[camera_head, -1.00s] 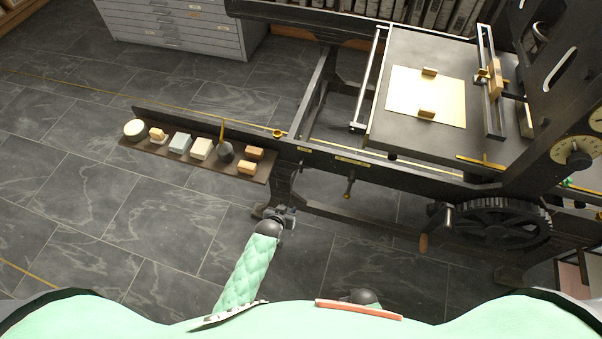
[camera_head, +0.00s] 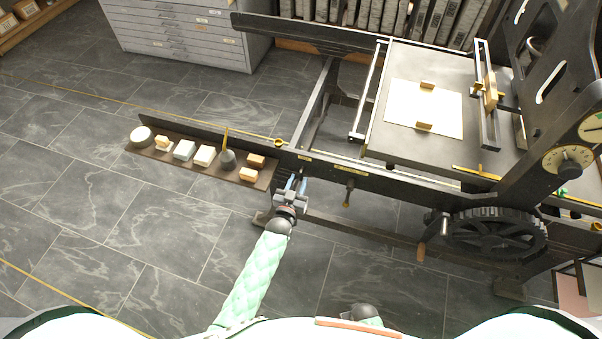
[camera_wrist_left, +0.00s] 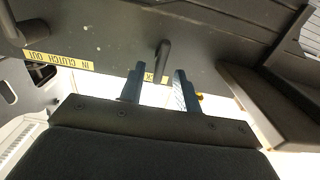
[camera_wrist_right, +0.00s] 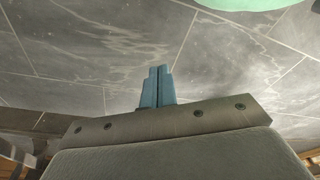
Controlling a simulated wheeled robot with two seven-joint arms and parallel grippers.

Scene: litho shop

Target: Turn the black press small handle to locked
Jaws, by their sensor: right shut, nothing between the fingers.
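The black press (camera_head: 400,182) has a small dark handle (camera_wrist_left: 162,58) on its side rail. In the left wrist view it stands between and just beyond my left fingertips, beside a yellow label (camera_wrist_left: 149,77) partly hidden by a finger. My left gripper (camera_head: 296,180) is open at the rail, right of the shelf; its spread fingers also show in the left wrist view (camera_wrist_left: 160,72). I cannot tell whether a finger touches the handle. My right gripper (camera_wrist_right: 158,72) is shut and empty above the floor.
A shelf (camera_head: 215,171) of small blocks and a dark pointed tool is left of my left gripper. A brass-tipped lever (camera_head: 349,192), crank grip (camera_head: 421,252) and gear wheel (camera_head: 497,232) are to the right. A clutch label (camera_wrist_left: 58,62) is nearby. Floor in front is open.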

